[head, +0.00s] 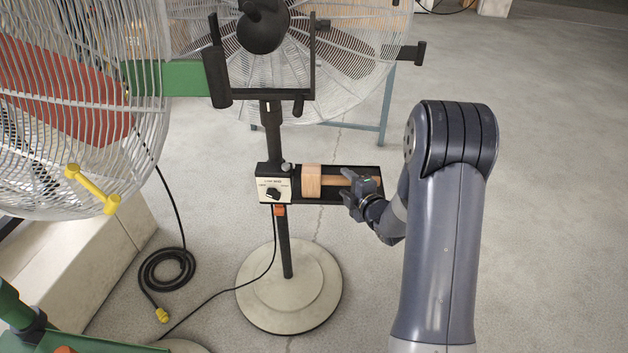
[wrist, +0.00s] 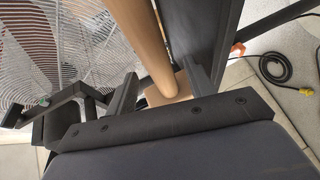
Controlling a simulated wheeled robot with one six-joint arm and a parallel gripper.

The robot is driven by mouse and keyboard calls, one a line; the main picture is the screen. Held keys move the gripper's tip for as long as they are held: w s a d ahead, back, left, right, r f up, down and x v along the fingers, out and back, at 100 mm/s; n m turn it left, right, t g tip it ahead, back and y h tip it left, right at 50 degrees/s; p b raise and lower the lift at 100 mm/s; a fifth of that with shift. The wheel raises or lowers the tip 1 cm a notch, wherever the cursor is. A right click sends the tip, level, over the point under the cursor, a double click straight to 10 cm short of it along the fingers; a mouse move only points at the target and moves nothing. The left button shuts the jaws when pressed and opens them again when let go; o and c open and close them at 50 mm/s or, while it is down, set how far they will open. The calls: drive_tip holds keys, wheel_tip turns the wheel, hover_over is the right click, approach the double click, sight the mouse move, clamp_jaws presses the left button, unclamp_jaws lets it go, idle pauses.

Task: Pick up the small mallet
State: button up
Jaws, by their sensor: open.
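The small mallet has a pale wooden block head (head: 312,181) and a wooden handle that runs right from it. It lies in a shallow black tray (head: 326,200) on the fan's stand. My gripper (head: 350,196) is at the tray's right end, over the handle, and covers part of it. In the wrist view the handle (wrist: 142,35) passes between the two open fingers, and the block head (wrist: 172,92) shows past them, partly hidden. I cannot tell whether a finger touches the handle.
A control box (head: 273,188) with a knob adjoins the tray's left end. The stand's round base (head: 288,287) is below. A caged fan (head: 75,105) with a yellow handle (head: 93,189) stands left. A black cord (head: 168,268) lies coiled on the floor. The floor at right is clear.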

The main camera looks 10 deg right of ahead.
drive_tip(key=shift+x, duration=1.5)
drive_tip(key=shift+c, duration=0.2)
drive_tip(key=shift+s, duration=0.1)
clamp_jaws()
